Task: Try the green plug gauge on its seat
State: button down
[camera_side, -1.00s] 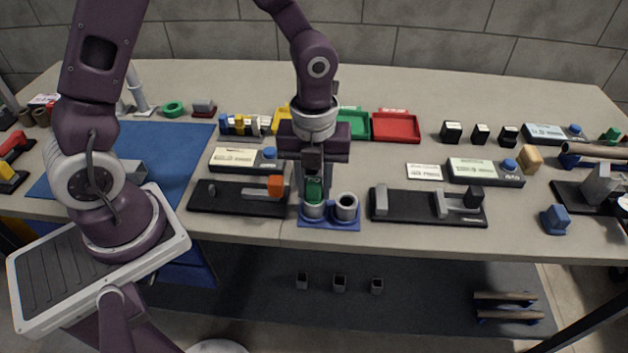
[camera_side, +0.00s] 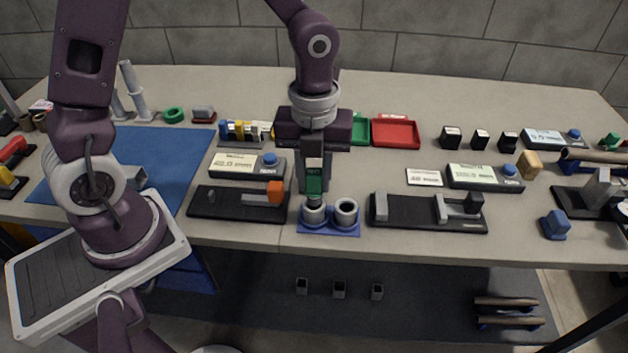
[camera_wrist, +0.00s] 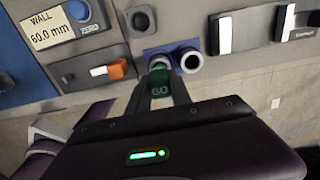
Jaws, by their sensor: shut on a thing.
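The green plug gauge (camera_side: 314,184), marked GO, is upright between the fingers of my gripper (camera_side: 314,178), which is shut on it. It also shows in the wrist view (camera_wrist: 160,84). A blue base (camera_side: 330,229) near the table's front carries two grey round sockets. The gauge is over the left socket (camera_side: 314,215); its grey lower end is at the socket mouth, and I cannot tell whether the tip is inside. The right socket (camera_side: 346,212) is empty, with its dark bore showing in the wrist view (camera_wrist: 189,62).
A black fixture with an orange block (camera_side: 275,190) stands close on the left. Another black fixture (camera_side: 428,212) stands on the right. Display units (camera_side: 246,165) and a red tray (camera_side: 396,132) lie behind. The table's front edge is just before the blue base.

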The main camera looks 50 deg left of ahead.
jog(key=shift+r, duration=1.3)
jog(key=w+d+r, duration=0.3)
jog(key=w+d, duration=0.1)
jog(key=shift+d, duration=0.15)
jog(key=shift+w, duration=0.1)
jog(key=shift+f, duration=2.55)
jog(key=shift+f, duration=1.1)
